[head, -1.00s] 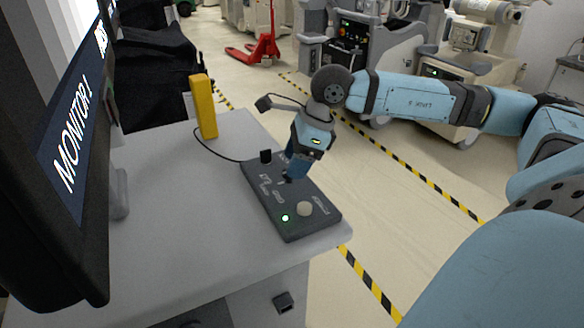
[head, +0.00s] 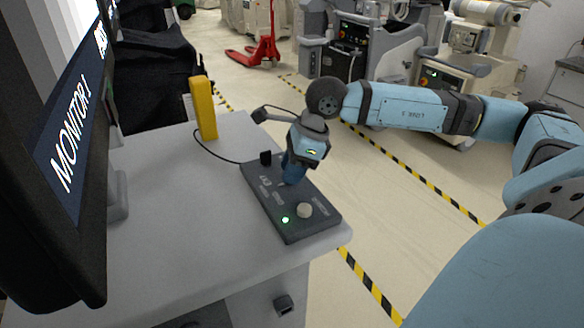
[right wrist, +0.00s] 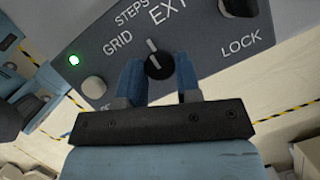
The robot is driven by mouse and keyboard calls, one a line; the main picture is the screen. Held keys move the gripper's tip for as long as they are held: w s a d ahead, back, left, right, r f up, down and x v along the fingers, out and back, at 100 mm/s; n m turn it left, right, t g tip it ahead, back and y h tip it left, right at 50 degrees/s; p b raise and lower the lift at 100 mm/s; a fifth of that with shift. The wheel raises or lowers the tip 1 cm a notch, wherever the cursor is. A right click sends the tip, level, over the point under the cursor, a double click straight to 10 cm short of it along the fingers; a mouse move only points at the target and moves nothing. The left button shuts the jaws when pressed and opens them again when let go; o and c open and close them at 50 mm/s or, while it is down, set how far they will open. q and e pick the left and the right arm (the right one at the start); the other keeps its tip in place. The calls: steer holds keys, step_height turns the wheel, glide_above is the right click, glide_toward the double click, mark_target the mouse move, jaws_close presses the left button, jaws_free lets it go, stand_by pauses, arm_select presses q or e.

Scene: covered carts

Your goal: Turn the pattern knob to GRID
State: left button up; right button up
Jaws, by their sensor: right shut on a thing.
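The pattern knob (right wrist: 157,61) is small, round and black with a white pointer line, on a dark grey control box (head: 262,190). The pointer line points up and slightly left in the right wrist view, between the STEPS and EXT lettering. The GRID label (right wrist: 118,43) is to the left of the knob. My right gripper (right wrist: 160,76) is shut on the knob, with one blue finger on each side. In the head view the right gripper (head: 291,180) hides the knob. My left gripper is out of view.
The box has a green light (head: 285,219), a pale button (head: 304,210) and another black knob (head: 265,158). It sits near the right edge of the cart top (head: 170,215). A monitor (head: 70,150) stands on the left and a yellow block (head: 203,107) behind.

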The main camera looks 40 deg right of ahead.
steer(key=n+g+y+b, duration=0.1)
steer(key=n, duration=0.2)
steer(key=shift+w+n, duration=0.1)
steer(key=shift+n, duration=0.3)
steer(key=n+g+b, duration=0.1)
steer(key=n+g, duration=0.1)
steer(key=n, duration=0.2)
steer(key=shift+w+n, duration=0.15)
steer(key=shift+n, duration=0.25)
steer(key=o, duration=0.9)
steer(key=shift+d, duration=0.1)
steer(key=p+v, duration=0.2)
steer(key=v, duration=1.1)
steer(key=shift+w+d+r, duration=0.15)
steer(key=shift+r, duration=0.2)
